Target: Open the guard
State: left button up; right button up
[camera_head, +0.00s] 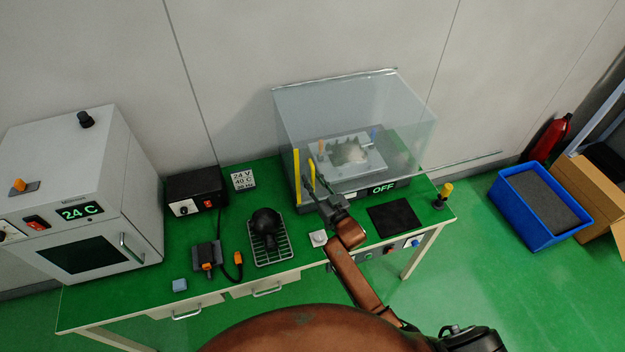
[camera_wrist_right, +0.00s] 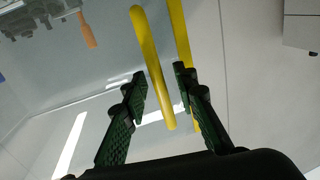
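The guard (camera_head: 345,105) is a clear box-shaped cover, lowered over a grey machine with a metal piece inside. Upright yellow bars (camera_head: 297,172) show at its front left, and the wrist view shows two yellow lengths (camera_wrist_right: 150,60); one may be a reflection. My right gripper (camera_head: 316,180) is in front of the guard, close to the yellow bars. In the wrist view its two dark fingers (camera_wrist_right: 160,85) are apart, with the end of one yellow bar showing between them. I cannot tell whether they touch it. My left gripper is not in view.
On the green bench, a black mat (camera_head: 394,218) and yellow-topped post (camera_head: 443,195) stand right; a wire rack (camera_head: 271,253) with a dark object and a black power box (camera_head: 196,192) stand left. An oven (camera_head: 80,190) is far left.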

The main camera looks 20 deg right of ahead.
jog(key=shift+c, duration=0.3)
grip_shut()
dwell(0.3)
